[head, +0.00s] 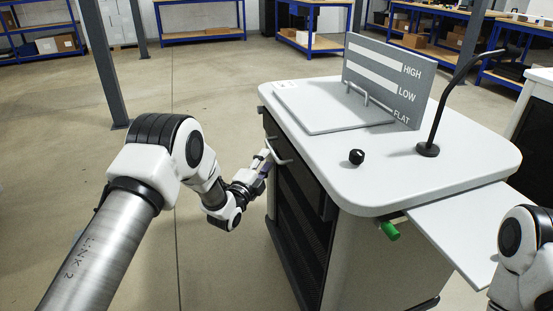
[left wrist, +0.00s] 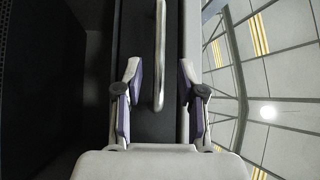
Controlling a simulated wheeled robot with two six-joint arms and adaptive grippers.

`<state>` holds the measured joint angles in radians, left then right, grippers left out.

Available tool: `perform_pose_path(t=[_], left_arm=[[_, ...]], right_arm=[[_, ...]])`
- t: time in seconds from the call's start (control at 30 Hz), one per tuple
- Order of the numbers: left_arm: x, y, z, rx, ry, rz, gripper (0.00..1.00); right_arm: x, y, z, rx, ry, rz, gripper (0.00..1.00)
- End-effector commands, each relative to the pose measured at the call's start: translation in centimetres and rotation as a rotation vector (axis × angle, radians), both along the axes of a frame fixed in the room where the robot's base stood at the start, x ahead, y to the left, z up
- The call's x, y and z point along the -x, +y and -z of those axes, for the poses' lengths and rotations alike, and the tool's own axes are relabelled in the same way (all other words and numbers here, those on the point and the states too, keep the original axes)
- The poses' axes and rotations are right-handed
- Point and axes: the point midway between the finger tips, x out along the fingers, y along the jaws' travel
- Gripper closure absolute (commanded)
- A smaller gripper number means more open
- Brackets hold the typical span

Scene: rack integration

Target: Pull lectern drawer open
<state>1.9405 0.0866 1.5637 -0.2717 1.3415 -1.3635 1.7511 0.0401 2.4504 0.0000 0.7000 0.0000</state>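The lectern (head: 420,190) has a light top and dark front panels. A metal bar handle (head: 278,153) sits on the dark drawer front (head: 300,178) just under the top. My left gripper (head: 264,163) is at this handle. In the left wrist view, the handle (left wrist: 159,45) lies between the two spread fingers of my left gripper (left wrist: 159,80), with gaps on both sides. The fingers are open and do not grip the bar. The drawer looks shut, its front close to flush. My right gripper is out of view; only part of my right arm shows at the lower right.
On the lectern top stand a tilted board (head: 335,108), a grey sign (head: 390,75), a black knob (head: 356,157) and a gooseneck microphone (head: 428,149). A side shelf (head: 465,225) and a green knob (head: 390,231) are at the right. Floor left of the lectern is clear.

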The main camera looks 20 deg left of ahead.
Motion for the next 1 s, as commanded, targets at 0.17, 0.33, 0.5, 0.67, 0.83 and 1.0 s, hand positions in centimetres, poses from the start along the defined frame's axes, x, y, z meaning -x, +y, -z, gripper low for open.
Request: perform_pose_path(t=[0.17, 0.33, 0.5, 0.67, 0.83, 1.0], left_arm=[[-3.4, -0.7, -0.3, 0.0, -0.002, 0.001, 0.61], [-5.1, -1.0, -0.6, 0.001, 0.001, 0.0, 0.61], [-5.2, -1.0, -0.6, 0.001, 0.003, 0.0, 0.61], [-5.1, -1.0, -0.6, 0.001, 0.003, 0.0, 1.0], [-5.1, -1.0, -0.6, 0.001, 0.003, 0.0, 1.0], [-5.0, -0.7, -0.7, 0.002, 0.004, -0.001, 1.0]], right_arm=[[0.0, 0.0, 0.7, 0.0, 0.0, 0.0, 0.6], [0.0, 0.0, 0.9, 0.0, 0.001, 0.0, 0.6], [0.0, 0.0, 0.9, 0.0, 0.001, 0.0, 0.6], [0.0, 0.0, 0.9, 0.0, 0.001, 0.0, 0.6], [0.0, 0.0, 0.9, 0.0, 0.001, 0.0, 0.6], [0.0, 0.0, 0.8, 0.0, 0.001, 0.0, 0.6]])
